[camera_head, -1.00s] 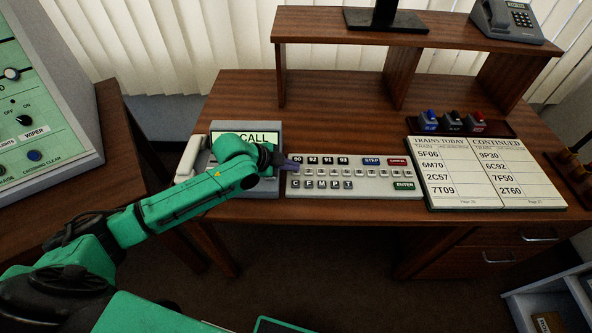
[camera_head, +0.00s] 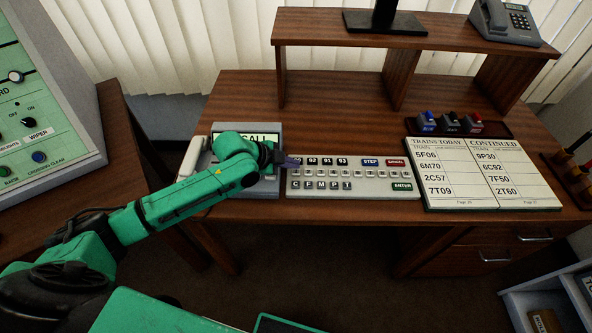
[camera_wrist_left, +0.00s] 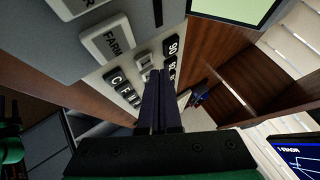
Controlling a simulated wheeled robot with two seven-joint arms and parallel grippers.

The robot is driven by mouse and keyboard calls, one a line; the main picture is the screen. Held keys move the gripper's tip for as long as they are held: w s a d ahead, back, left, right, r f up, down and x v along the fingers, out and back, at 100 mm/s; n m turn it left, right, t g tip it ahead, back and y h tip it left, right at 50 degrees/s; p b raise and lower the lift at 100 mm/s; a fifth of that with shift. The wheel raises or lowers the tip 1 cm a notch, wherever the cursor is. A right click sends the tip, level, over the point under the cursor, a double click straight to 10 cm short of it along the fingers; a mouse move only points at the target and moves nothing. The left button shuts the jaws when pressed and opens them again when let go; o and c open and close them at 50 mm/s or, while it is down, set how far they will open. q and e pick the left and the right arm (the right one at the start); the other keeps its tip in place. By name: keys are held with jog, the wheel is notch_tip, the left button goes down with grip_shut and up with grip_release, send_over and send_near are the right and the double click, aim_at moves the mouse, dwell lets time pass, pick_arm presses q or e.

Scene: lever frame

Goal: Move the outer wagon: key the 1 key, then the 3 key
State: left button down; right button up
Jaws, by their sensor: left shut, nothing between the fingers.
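A pale keyboard (camera_head: 365,187) lies on the desk. Its upper row has dark keys with 90-series numbers, a blue STEP key (camera_head: 370,162) and a red key (camera_head: 396,163). A middle row of small pale keys (camera_head: 345,173) has labels too small to read, so I cannot pick out the 1 or 3 key. My left gripper (camera_head: 294,161) is shut and empty over the keyboard's left end, partly hiding the leftmost dark key. In the left wrist view its fingers (camera_wrist_left: 158,85) point at the left-end keys; contact is unclear. My right gripper is not in view.
A call unit (camera_head: 258,133) with a lit screen and handset (camera_head: 192,156) stands left of the keyboard, partly behind my arm. A train list board (camera_head: 485,172) lies to the right. A wooden shelf (camera_head: 420,40) stands behind. Bare desk lies between.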

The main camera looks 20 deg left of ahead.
aim_at(317, 173)
pick_arm(q)
jog(key=d, duration=0.2)
jog(key=w+d, duration=0.1)
jog(key=d, duration=0.4)
jog(key=shift+w, duration=0.4)
jog(key=shift+f, duration=0.45)
jog(key=shift+f, duration=0.35)
dwell(0.5)
jog(key=shift+r+p, duration=0.8)
jog(key=shift+p, duration=0.1)
